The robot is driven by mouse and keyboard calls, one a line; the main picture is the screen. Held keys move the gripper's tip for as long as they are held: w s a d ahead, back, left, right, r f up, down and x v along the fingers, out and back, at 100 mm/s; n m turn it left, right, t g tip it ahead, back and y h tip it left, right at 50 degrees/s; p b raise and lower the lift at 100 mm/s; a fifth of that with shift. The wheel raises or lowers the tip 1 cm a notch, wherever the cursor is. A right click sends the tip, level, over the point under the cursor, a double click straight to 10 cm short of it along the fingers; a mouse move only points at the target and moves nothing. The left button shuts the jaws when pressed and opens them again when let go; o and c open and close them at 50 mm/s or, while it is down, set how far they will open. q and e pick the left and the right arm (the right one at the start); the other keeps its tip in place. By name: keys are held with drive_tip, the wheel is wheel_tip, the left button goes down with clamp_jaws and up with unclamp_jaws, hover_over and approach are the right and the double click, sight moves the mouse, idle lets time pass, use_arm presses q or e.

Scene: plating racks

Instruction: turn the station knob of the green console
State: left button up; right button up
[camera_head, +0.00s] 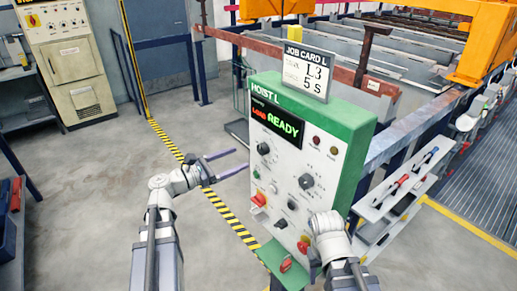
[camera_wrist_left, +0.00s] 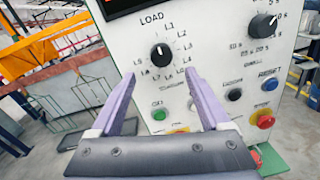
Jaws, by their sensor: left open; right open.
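The green console (camera_head: 350,170) has a white front panel and a lit display (camera_head: 275,122) reading "LOAD READY". The station knob (camera_head: 263,148) is black, at the panel's upper left. In the left wrist view the knob (camera_wrist_left: 160,55) sits in a ring of L labels, its white mark pointing roughly up. My left gripper (camera_head: 241,160) is open and empty, its purple fingers pointing at the panel. In the left wrist view the left gripper (camera_wrist_left: 159,76) has its fingertips either side of and below the knob, apart from it. My right gripper (camera_head: 313,262) is at the console's lower right, mostly hidden.
A job card (camera_head: 307,72) reading L3 and 5 s stands on top. A second knob (camera_wrist_left: 265,22) with seconds labels, a green button (camera_wrist_left: 159,113), a blue reset button (camera_wrist_left: 268,85) and a red button (camera_wrist_left: 265,120) are nearby. Open floor lies left.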

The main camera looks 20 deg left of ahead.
sight(260, 150)
use_arm(q)
drive_tip(key=shift+x, duration=3.95)
drive_tip(key=shift+s+d, duration=0.1)
clamp_jaws()
